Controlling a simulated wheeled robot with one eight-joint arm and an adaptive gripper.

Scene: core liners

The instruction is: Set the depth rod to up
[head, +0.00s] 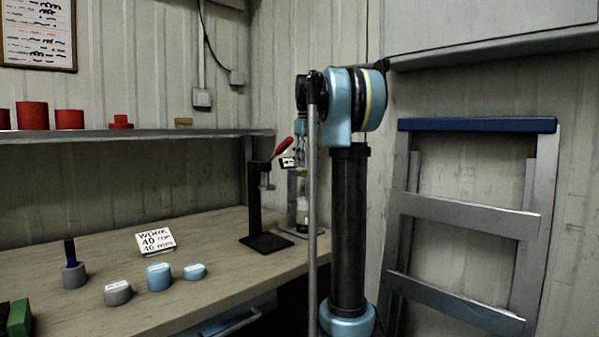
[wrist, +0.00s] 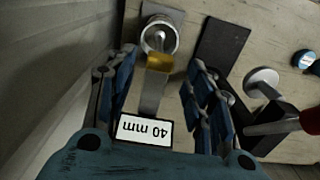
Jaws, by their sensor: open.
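A depth stand (head: 302,205) is at the back right of the bench, partly hidden behind my arm. The wrist view shows it from above: a metal plate (wrist: 165,14), a round cup-like end (wrist: 160,35), a gold-coloured block (wrist: 159,62), a grey strip (wrist: 151,92) and a white "40 mm" label (wrist: 144,131), upside down. I cannot tell which part is the depth rod or how it is set. My gripper (wrist: 162,66) is open above the stand, with a blue finger either side of the block and strip. No contact shows. In the head view my gripper is mostly hidden.
A black press (head: 255,205) with a red lever (head: 284,147) stands close left of the stand; it is right of my gripper in the wrist view. A corrugated wall is close behind.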

